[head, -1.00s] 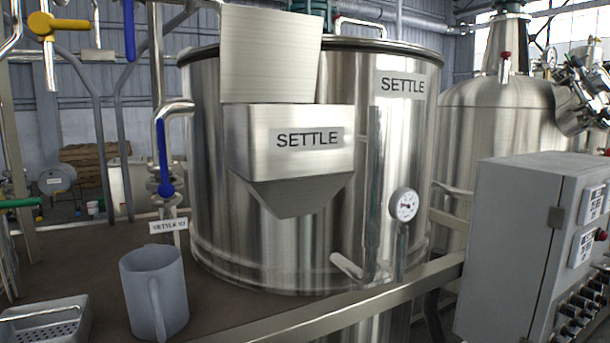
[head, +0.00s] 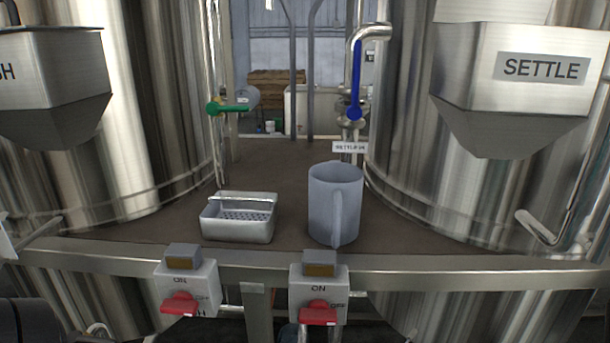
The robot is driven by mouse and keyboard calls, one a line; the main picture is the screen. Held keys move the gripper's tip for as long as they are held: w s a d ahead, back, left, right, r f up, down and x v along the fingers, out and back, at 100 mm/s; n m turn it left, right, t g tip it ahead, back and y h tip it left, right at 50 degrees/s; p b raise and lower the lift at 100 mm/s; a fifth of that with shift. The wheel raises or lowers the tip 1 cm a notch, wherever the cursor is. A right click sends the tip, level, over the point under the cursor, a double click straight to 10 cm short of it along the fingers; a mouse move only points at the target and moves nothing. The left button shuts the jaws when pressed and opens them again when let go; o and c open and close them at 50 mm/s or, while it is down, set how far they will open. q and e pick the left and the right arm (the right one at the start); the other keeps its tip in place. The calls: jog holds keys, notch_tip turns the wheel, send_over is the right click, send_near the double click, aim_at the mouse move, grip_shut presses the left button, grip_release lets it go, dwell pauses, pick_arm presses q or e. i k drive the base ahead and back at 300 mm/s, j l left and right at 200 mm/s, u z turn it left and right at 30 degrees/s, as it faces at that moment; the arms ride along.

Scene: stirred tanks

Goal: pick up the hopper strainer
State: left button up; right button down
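The hopper strainer (head: 238,228) looks to be the small metal basket with a perforated bottom and a bar handle across its top. It sits upright on the brown deck between the two tanks, left of a grey jug, with a gap between them. Neither of my grippers shows clearly in the head view. A dark rounded part at the lower left edge may be part of my own arm.
The grey jug (head: 335,200) stands close right of the strainer. A metal rail (head: 120,259) runs along the deck's front, with two red-handled switch boxes (head: 187,288) on it. The SETTLE hopper (head: 515,85) juts out at right, another hopper (head: 50,85) at left. Deck behind the strainer is clear.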

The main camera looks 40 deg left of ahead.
aim_at(241, 216)
jog(key=u, duration=1.6)
jog(key=z, duration=1.25)
jog(key=u, duration=1.25)
jog(key=k+z, duration=0.25)
jog(key=z, duration=0.15)
